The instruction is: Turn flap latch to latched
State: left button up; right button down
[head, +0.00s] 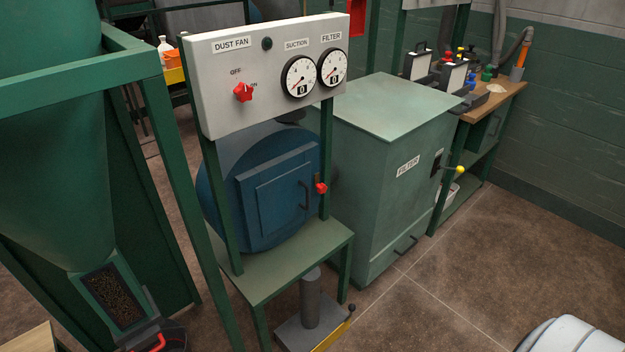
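No part is labelled as the flap latch. A blue door (275,200) with a dark handle (303,194) is on the front of the round blue drum (218,190), under the control panel, and looks closed. A red knob (321,188) sits at the door's right edge, by a green post; I cannot tell whether it is latched. A red handle (157,343) is low at the left, near the mesh window (113,295) of the green hopper, partly cut by the frame edge.
A grey panel (220,100) carries a red switch (243,92) and two gauges. The green filter cabinet (375,190) has a side lever with a yellow knob (459,169). A workbench (505,98) stands behind. A pedal base (312,330) is below.

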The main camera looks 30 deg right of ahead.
aim_at(322, 188)
jog(key=i+l, duration=0.15)
jog(key=l, duration=0.25)
jog(key=i+l+u, duration=0.1)
jog(key=l, duration=0.25)
jog(key=i+l, duration=0.15)
jog(key=l, duration=0.25)
jog(key=i+l, duration=0.1)
jog(key=l, duration=0.3)
jog(key=i+l+u, duration=0.1)
jog(key=l, duration=0.3)
jog(key=i+l, duration=0.1)
jog(key=l, duration=0.25)
